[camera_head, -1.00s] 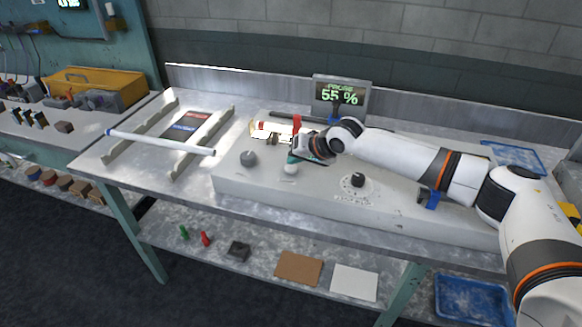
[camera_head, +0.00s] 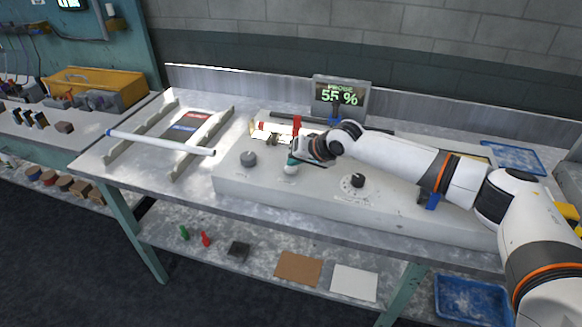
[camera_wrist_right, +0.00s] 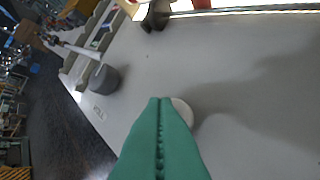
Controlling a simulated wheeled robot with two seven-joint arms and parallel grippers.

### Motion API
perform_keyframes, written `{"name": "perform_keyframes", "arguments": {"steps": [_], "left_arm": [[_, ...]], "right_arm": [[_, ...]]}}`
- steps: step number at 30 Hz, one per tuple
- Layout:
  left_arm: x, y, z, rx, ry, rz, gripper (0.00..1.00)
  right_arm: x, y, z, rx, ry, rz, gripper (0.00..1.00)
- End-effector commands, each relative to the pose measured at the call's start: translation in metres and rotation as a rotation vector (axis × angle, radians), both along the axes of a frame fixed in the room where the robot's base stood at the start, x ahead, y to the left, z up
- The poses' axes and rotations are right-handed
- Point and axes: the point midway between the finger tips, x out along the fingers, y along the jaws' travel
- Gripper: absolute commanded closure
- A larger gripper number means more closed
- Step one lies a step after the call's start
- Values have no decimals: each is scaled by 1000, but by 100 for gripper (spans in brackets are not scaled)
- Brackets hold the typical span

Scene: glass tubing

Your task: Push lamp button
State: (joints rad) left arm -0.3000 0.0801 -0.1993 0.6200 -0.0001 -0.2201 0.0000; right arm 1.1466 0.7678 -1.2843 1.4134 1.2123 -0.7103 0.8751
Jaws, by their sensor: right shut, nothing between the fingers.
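A pale round button (camera_head: 290,169) sits on top of the long grey console (camera_head: 320,190). My right gripper (camera_head: 292,160) is over it, teal fingertips pointing down, with nothing held. In the right wrist view the shut teal fingers (camera_wrist_right: 160,103) cover much of the button (camera_wrist_right: 184,112); only its right side shows. I cannot tell whether the tips touch it. The lamp (camera_head: 272,129), a lit glass piece, glows on the console behind the gripper. My left gripper is out of view.
A grey knob (camera_head: 248,158) stands left of the button and a black dial (camera_head: 357,180) to its right. A display (camera_head: 340,95) behind reads 55 %. A white tube (camera_head: 160,143) lies across a rack on the left. A blue tray (camera_head: 515,157) lies at right.

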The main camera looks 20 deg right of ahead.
Motion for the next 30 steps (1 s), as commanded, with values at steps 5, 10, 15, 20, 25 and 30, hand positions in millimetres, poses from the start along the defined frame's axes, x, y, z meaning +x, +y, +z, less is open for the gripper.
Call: {"name": "perform_keyframes", "arguments": {"steps": [5,10,15,20,25,30], "left_arm": [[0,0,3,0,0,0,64],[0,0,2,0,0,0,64],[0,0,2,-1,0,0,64],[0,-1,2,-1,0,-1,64],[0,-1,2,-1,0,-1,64],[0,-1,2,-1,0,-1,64]], "right_arm": [[0,0,-4,0,0,0,100],[0,0,-4,0,-1,-1,100],[0,0,-5,0,-1,-1,100],[0,0,-7,0,-1,-1,100],[0,0,-9,-1,0,-1,100],[0,0,-10,-1,-1,-1,100]]}}
